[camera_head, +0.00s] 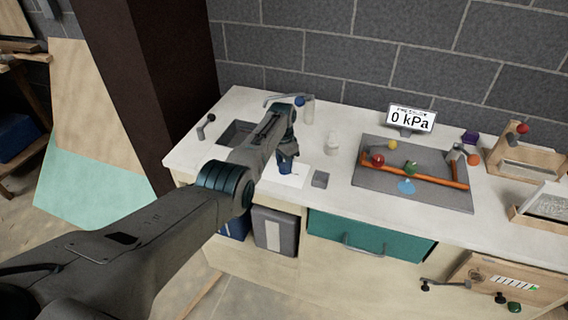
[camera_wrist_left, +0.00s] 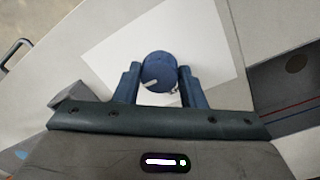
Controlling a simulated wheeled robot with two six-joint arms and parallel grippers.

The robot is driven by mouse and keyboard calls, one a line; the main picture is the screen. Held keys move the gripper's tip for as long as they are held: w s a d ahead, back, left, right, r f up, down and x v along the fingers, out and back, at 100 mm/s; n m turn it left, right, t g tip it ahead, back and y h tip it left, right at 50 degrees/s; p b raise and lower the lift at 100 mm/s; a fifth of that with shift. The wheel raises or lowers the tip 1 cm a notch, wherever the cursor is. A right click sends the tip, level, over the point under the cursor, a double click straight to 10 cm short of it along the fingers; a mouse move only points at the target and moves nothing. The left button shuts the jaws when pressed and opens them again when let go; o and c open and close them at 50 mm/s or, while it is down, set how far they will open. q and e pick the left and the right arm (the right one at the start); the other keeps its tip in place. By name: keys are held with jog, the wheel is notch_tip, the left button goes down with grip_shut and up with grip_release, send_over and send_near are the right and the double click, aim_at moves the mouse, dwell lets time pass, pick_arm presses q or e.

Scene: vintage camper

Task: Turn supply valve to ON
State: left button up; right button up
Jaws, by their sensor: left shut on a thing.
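My left gripper (camera_head: 286,167) reaches down over a white sheet (camera_head: 284,180) on the counter. In the left wrist view its two blue fingers (camera_wrist_left: 158,88) are shut on a round dark blue knob-like thing (camera_wrist_left: 159,66) with a short white mark on top. Whether it touches the sheet cannot be told. A grey panel (camera_head: 440,196) carries an orange pipe (camera_head: 432,179), with a red knob (camera_head: 377,159) and a green part (camera_head: 410,168) on it. Which part is the supply valve is unclear. A display (camera_head: 410,118) reads 0 kPa. My right gripper is not in view.
A small grey block (camera_head: 320,179) lies beside the sheet. Wooden racks (camera_head: 530,160) stand at the right. A teal drawer (camera_head: 340,235) with a handle is below the counter.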

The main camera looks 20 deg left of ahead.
aim_at(283, 164)
pick_arm(q)
jog(key=o, duration=1)
jog(key=shift+r, duration=0.15)
jog(key=r+b, duration=0.1)
jog(key=r, duration=0.4)
jog(key=r+b, duration=0.1)
jog(key=r, duration=0.4)
jog(key=shift+w+a+r, duration=0.15)
jog(key=shift+a+r, duration=0.05)
jog(key=shift+r, duration=0.1)
